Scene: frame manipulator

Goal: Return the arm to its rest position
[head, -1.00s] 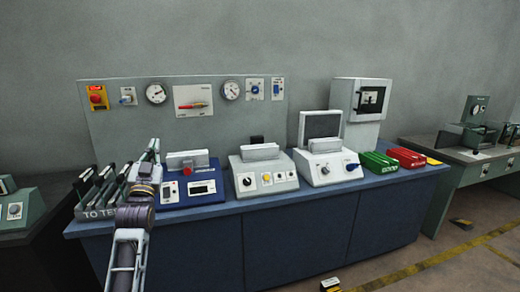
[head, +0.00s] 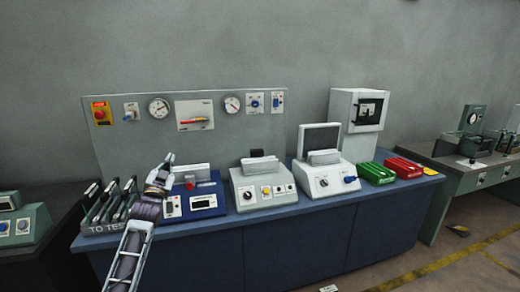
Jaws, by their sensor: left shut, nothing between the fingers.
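My left arm (head: 142,218) comes in from the bottom left and reaches up over the bench's front edge. My left gripper (head: 169,159) is at its far end, shut and empty, in front of the left part of the blue instrument (head: 204,203). It stands to the right of the rack marked "TO TEST" (head: 99,228), which holds several dark frames (head: 114,192). My right gripper does not show.
The blue bench (head: 300,239) also carries two grey instruments (head: 262,188) (head: 325,180), a green tray (head: 375,173) and a red tray (head: 403,167). A panel (head: 240,131) with gauges stands behind. Another bench (head: 459,182) is at the right.

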